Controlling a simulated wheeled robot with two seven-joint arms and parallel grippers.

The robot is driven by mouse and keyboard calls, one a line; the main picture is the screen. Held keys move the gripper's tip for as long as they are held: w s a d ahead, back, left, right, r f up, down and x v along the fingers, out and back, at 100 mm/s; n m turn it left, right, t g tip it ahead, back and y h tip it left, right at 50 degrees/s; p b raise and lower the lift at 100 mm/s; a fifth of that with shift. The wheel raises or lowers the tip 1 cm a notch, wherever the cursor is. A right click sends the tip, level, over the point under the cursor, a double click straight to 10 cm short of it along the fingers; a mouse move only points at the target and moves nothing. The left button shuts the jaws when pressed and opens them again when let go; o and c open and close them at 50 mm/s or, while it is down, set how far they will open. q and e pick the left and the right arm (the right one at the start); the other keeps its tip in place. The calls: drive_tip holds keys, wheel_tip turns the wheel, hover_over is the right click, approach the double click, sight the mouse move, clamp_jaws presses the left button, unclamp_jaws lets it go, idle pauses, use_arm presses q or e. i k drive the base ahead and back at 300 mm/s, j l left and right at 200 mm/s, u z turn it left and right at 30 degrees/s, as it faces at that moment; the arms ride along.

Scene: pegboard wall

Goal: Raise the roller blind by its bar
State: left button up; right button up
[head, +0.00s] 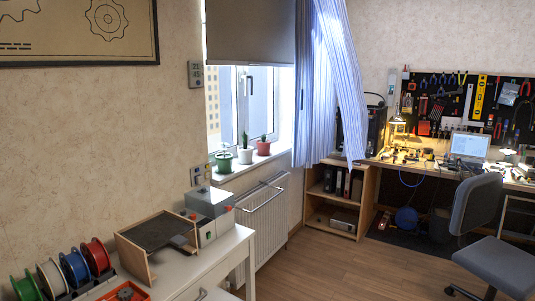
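The roller blind (250,32) is a grey-beige sheet hanging over the upper part of the window. Its bottom edge, where the bar (250,65) runs, is about level with the upper part of the window handle. The window is uncovered below it. Neither of my grippers shows in the head view.
Potted plants (245,155) stand on the windowsill above a white radiator (264,222). A blue striped curtain (330,90) hangs right of the blind. A white cabinet (215,262) with spools and boxes fills the lower left. An office chair (490,240) stands right; the wooden floor (340,270) between is clear.

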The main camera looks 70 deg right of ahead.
sight(246, 32)
drive_tip(key=z, duration=2.05)
